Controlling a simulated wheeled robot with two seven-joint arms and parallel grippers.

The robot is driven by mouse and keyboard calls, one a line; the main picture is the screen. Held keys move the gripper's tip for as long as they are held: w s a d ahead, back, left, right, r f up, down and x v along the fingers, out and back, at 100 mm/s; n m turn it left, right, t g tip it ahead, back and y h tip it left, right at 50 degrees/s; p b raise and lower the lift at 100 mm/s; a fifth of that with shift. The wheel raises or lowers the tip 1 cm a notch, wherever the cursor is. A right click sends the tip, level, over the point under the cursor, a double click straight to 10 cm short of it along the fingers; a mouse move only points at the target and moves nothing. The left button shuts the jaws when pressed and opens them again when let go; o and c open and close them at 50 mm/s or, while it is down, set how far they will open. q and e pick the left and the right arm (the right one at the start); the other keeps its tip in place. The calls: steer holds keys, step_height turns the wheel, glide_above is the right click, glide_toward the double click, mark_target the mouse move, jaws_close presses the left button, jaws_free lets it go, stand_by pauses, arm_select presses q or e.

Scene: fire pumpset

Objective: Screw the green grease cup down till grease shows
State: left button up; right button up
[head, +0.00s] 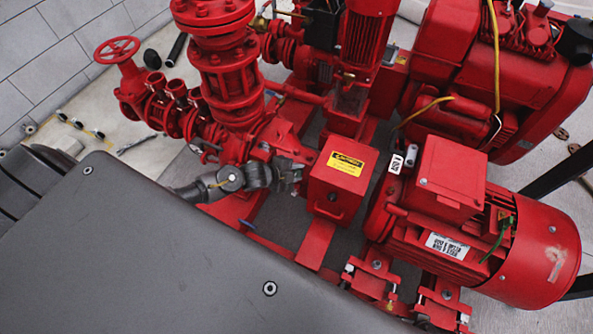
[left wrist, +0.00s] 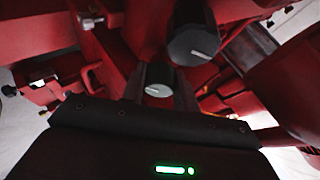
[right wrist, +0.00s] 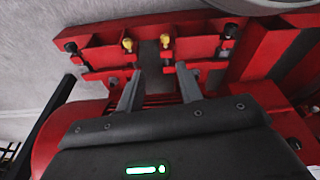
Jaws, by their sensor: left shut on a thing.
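In the head view my left gripper (head: 290,176) reaches in beside the red pump, left of the red guard box (head: 342,178); the cup is hidden there. No grease can be made out. My right gripper (right wrist: 159,85) shows in the right wrist view with its fingers apart and nothing between them.
The red motor (head: 470,235) stands right of the guard box, and valves and pipes rise behind. In the right wrist view, a red bracket (right wrist: 150,40) with brass bolts lies ahead of the fingers.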

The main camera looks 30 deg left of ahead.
arm_select(q)
steer(key=shift+d, duration=0.1)
stand_by(0.3)
steer(key=o, duration=0.7)
arm_select(e)
steer(key=shift+f, duration=0.1)
